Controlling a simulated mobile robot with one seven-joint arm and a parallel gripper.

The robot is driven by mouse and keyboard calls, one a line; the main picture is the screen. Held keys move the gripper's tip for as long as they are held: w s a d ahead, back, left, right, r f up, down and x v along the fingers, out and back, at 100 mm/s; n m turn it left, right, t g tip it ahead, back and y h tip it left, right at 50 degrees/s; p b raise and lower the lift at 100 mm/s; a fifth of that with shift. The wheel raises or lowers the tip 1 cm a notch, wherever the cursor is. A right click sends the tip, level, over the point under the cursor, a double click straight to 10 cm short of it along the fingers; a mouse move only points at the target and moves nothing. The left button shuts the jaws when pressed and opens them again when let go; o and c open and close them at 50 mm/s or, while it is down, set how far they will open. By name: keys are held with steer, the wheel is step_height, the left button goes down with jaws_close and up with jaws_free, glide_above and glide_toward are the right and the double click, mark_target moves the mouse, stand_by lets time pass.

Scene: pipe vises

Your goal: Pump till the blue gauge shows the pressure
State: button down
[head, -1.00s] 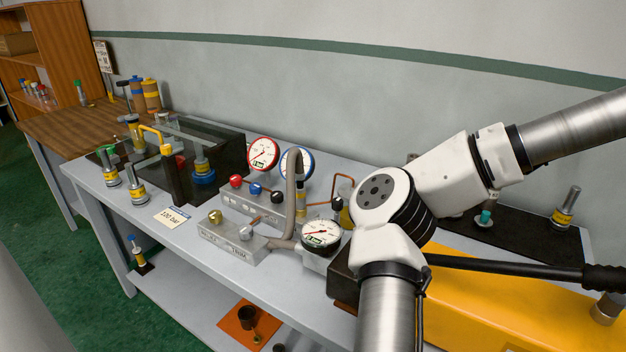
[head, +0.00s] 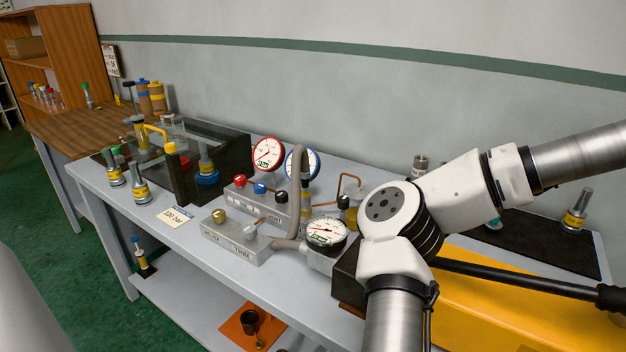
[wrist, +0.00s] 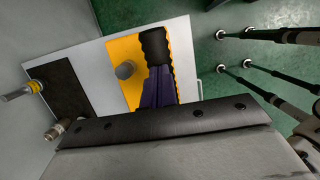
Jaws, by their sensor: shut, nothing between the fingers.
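The blue-rimmed gauge (head: 302,163) stands behind the manifold, partly hidden by a grey hose; its needle is too covered to read. The yellow pump (head: 500,300) sits at the right end of the bench, its black lever (head: 520,276) sloping slightly down to the right. In the wrist view the dark lever grip (wrist: 155,45) lies over the yellow pump body. My gripper (wrist: 158,82) shows its dark fingers shut and empty, overlapping the near end of that grip; contact cannot be told. A card (head: 174,217) reads about 120 bar, though small.
A red-rimmed gauge (head: 267,153) and a black-rimmed gauge (head: 326,232) stand near the manifold (head: 262,200) with its red, blue and black knobs. A dark tank (head: 225,160) stands left.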

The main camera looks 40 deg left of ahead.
steer(key=shift+b+x, duration=1)
steer(key=shift+x, duration=0.95)
steer(key=shift+a, duration=0.1)
steer(key=shift+a+b+x, duration=0.15)
steer(key=shift+b+x, duration=0.65)
steer(key=shift+x, duration=0.35)
steer(key=shift+a+b+x, duration=0.2)
steer(key=shift+b+x, duration=0.6)
steer(key=shift+x, duration=0.35)
steer(key=shift+f, duration=0.25)
steer(key=shift+s, duration=0.1)
steer(key=p+v, duration=0.3)
steer(key=v, duration=0.2)
steer(key=d+p+v, duration=0.1)
steer(key=p+v, duration=0.1)
steer(key=shift+r+p, duration=0.35)
steer(key=p+v, duration=0.6)
steer(key=v, duration=0.2)
